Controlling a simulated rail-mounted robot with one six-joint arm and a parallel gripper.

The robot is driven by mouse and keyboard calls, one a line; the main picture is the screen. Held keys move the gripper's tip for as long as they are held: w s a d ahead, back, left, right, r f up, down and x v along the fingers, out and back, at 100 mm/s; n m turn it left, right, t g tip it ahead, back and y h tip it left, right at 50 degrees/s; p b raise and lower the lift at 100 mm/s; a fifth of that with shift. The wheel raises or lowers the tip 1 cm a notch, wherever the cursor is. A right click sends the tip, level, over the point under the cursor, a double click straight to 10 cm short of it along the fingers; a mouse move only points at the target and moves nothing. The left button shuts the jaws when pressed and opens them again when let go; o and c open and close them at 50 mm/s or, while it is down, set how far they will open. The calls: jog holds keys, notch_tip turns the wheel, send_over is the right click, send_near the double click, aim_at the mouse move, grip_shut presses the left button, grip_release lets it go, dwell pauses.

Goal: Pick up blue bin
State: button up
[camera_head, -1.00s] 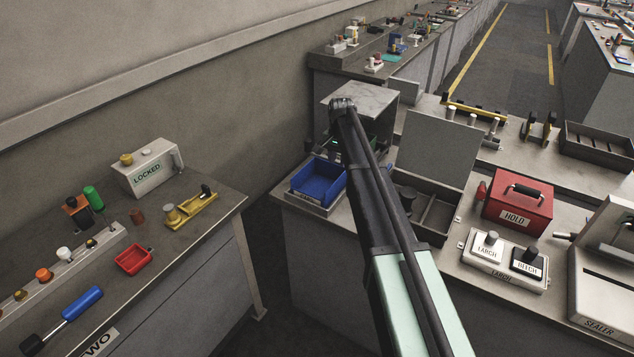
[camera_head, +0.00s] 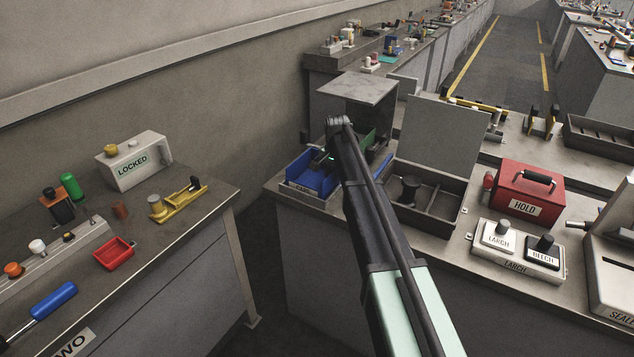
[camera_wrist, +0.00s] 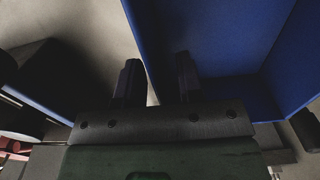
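The blue bin (camera_head: 302,179) sits in a low holder at the left end of the middle bench in the head view. My gripper (camera_head: 326,156) is at the bin's back right side, small and partly hidden by my arm. In the wrist view the bin's blue wall (camera_wrist: 205,35) fills the upper right. My gripper (camera_wrist: 158,78) is open there, its two dark fingers apart. The bin's wall edge runs between them, with the right finger over the bin's inside and the left finger outside. Whether either finger touches the wall cannot be told.
A grey-topped housing (camera_head: 358,88) stands behind the bin, with a green bin (camera_head: 368,138) under it. An open divided grey box (camera_head: 443,207) is close on the right. A red HOLD box (camera_head: 523,188) stands farther right. A gap separates the left bench (camera_head: 190,235).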

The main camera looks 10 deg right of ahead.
grip_shut()
jog(key=shift+r, duration=0.1)
notch_tip(320, 180, up, 20)
jog(key=p, duration=2)
